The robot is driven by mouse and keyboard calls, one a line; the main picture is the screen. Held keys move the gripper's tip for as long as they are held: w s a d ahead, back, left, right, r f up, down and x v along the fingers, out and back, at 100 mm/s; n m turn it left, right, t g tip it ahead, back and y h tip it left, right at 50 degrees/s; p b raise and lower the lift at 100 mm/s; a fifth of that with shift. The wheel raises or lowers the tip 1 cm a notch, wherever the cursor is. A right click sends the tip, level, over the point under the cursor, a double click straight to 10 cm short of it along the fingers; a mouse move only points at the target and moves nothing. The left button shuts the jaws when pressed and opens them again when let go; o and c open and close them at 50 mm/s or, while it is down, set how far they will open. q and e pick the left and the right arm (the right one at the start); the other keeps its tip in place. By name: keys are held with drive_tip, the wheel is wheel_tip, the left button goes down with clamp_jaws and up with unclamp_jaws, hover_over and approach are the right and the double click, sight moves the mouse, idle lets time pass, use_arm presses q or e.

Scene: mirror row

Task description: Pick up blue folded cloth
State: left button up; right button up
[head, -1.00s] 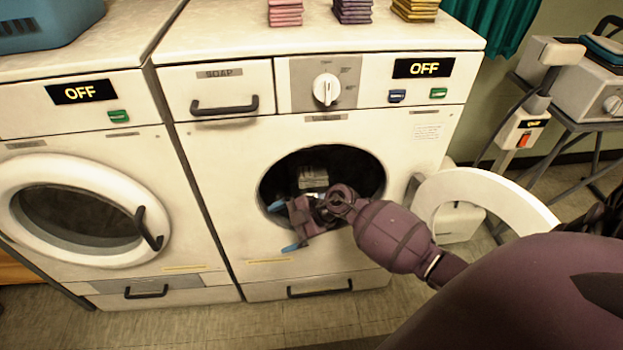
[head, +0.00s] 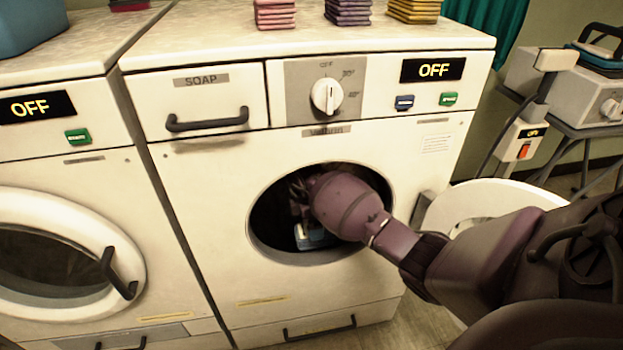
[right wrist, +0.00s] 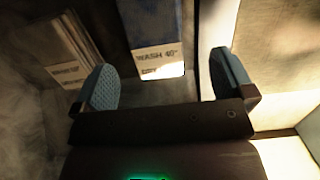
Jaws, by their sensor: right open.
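The blue folded cloth (right wrist: 154,20) shows in the right wrist view, with a white label reading "WASH 40°" on its near end. My right gripper (right wrist: 160,85) is open, with one finger on each side of the label's line. The cloth lies ahead of the fingers, and I see no contact. In the head view my right arm reaches through the round opening of the right washer (head: 225,225), and the wrist hides most of the gripper. A small pale blue patch shows low in the opening; I cannot tell whether it is cloth or fingertip. My left gripper is not in view.
The washer's round door (head: 490,200) stands open at the right, close under my arm. The opening's rim surrounds my wrist. Folded pink (head: 275,14), purple (head: 348,12) and yellow (head: 413,10) cloths lie on top. A dim similar labelled shape (right wrist: 75,65) shows left, perhaps a reflection.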

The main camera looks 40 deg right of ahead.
drive_tip(key=f, duration=0.1)
drive_tip(key=f+b, duration=0.1)
drive_tip(key=f, duration=0.1)
drive_tip(key=f+b, duration=0.1)
drive_tip(key=f, duration=0.1)
drive_tip(key=shift+d+f, duration=0.2)
drive_tip(key=shift+d, duration=0.2)
drive_tip(key=shift+w+r, duration=0.1)
drive_tip(key=shift+r, duration=0.05)
drive_tip(key=shift+c, duration=0.2)
drive_tip(key=c, duration=1)
